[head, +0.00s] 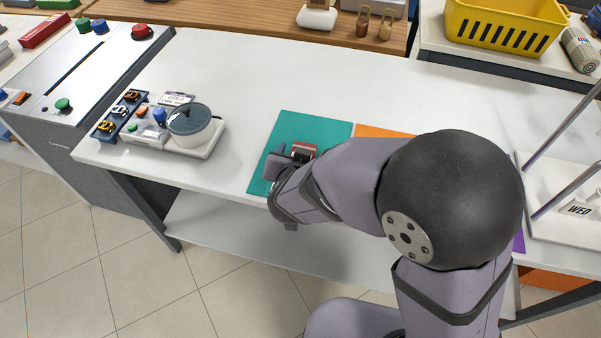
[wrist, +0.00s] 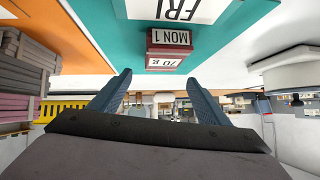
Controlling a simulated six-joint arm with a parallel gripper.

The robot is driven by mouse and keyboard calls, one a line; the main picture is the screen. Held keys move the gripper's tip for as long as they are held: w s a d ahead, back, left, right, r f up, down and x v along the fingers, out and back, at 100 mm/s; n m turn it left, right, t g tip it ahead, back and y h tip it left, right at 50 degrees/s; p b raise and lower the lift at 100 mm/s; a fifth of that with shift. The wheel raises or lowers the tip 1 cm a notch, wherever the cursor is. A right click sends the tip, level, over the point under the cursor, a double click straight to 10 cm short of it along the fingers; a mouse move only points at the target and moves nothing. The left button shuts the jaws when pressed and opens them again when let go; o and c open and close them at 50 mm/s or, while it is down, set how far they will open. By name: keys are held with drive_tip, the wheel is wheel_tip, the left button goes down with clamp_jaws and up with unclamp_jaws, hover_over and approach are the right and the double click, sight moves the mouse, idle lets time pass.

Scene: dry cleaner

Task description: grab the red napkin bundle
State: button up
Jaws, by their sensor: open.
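The red napkin bundle (head: 304,148) lies on the teal mat (head: 300,122), mostly hidden by my arm in the head view. In the wrist view the bundle (wrist: 153,50) is a small dark red block with white labels, one reading MON 1. My gripper (head: 285,158) is low over the teal mat, right by the bundle. In the wrist view my gripper (wrist: 159,80) is open, its two fingers apart. The bundle shows ahead of the fingertips, roughly centred on the gap, and nothing is held. Whether a finger touches it cannot be told.
An orange mat (head: 375,130) adjoins the teal one. A white stand with metal rods and a WED tag (head: 579,209) is at right. The white table (head: 240,70) is clear behind the mats.

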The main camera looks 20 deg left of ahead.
drive_tip(key=s, duration=0.1)
drive_tip(key=s+f+t+h+b, duration=0.1)
drive_tip(key=s+f+t+b, duration=0.1)
drive_tip(key=shift+s+a+f+h, duration=0.15)
drive_tip(key=shift+s+a+h, duration=0.15)
drive_tip(key=shift+a, duration=0.1)
drive_tip(key=shift+s+t, duration=0.4)
drive_tip(key=shift+s, duration=0.05)
drive_tip(key=shift+b+x, duration=0.35)
drive_tip(key=shift+x, duration=3.3)
drive_tip(key=shift+a, duration=0.1)
drive_tip(key=shift+c, duration=0.6)
drive_tip(key=c, duration=1)
